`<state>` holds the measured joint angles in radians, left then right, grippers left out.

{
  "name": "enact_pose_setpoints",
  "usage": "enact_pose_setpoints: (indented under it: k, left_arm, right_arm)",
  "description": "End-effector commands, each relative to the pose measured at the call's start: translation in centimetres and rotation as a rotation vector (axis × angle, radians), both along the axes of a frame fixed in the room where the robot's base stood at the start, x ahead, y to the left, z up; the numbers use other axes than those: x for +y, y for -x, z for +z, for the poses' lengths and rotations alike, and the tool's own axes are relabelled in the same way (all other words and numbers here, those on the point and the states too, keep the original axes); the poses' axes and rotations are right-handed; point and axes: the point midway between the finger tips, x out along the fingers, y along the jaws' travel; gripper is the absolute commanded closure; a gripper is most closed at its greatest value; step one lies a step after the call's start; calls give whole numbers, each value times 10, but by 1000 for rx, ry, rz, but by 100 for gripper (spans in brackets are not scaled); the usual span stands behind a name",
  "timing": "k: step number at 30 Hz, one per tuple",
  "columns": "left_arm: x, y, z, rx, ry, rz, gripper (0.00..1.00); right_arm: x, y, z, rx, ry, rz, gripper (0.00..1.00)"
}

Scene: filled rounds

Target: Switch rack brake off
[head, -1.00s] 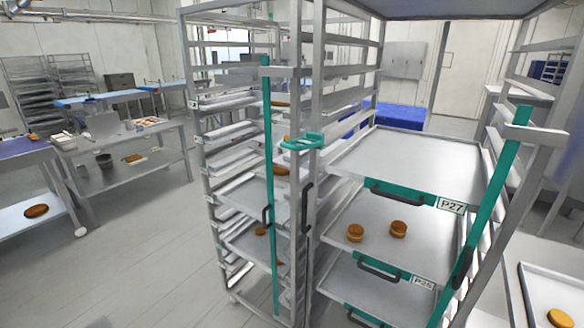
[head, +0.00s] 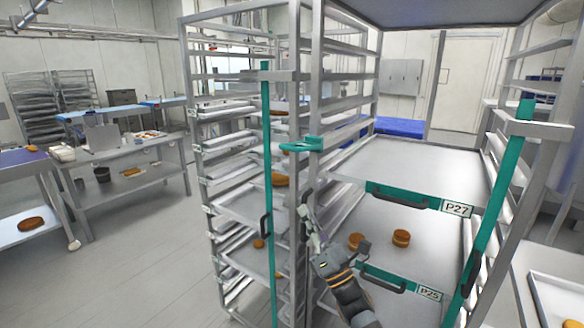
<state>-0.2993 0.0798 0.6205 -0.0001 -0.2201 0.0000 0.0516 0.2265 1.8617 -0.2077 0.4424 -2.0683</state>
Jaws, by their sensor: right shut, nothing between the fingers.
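A tall metal rack (head: 303,95) stands in the middle. My left gripper is not in view. The rack's feet and wheels are outside the picture or hidden.
Trays with teal fronts, P27 (head: 424,162) and P25 (head: 400,278), sit in the rack, with round buns (head: 401,238) on the lower one. Teal vertical bars (head: 267,160) with dark handles flank the trays. A workbench (head: 120,160) stands left; grey floor (head: 140,265) is clear between.

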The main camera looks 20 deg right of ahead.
Motion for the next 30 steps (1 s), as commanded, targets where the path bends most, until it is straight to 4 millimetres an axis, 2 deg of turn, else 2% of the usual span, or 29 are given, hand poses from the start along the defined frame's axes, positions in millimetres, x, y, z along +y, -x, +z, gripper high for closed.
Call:
enact_pose_setpoints:
  k: [4,8,20,24,30]
  left_arm:
    - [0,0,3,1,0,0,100]
    - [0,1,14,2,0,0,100]
    - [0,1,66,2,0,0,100]
    - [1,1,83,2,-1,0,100]
    - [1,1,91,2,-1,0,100]
  right_arm:
    - [0,-2,2,2,-2,-1,100]
    - [3,-13,16,0,-3,-1,100]
    - [23,-73,73,2,-5,1,100]
    - [17,-78,93,4,-1,0,100]
    - [12,-81,103,4,-2,1,100]
